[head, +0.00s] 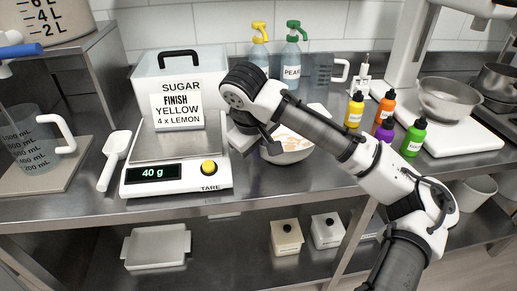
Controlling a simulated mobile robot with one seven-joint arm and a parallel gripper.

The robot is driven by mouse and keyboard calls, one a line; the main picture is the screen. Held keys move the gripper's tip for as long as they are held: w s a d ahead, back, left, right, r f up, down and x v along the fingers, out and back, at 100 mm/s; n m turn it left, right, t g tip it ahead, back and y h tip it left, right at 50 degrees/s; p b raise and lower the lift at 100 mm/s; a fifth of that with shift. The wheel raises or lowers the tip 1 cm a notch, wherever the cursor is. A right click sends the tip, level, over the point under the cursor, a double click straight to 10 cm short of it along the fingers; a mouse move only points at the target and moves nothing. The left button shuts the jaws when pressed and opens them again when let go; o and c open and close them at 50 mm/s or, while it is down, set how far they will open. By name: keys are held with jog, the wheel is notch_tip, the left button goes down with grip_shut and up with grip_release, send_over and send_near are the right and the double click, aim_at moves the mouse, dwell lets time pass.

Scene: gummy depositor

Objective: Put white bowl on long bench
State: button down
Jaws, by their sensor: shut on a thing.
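The white bowl (290,157) is in the head view, right of the scale and partly hidden behind my arm. Something pale orange shows inside it. My gripper (266,144) points down at the bowl's left rim and is shut on it. The fingertips are mostly hidden, and I cannot tell whether the bowl touches the surface under it. The steel bench (262,187) runs across the view; I see no second long bench to tell it from.
A white scale (178,178) reading 40 g stands left of the bowl, before a box with a sign (178,105). A scoop (114,158) and a measuring jug (38,145) are farther left. Small bottles (386,110) and a mixer bowl (450,97) stand right. A lower shelf holds containers (287,237).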

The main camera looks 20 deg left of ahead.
jog(key=shift+f, duration=0.15)
jog(key=c, duration=1.5)
grip_release()
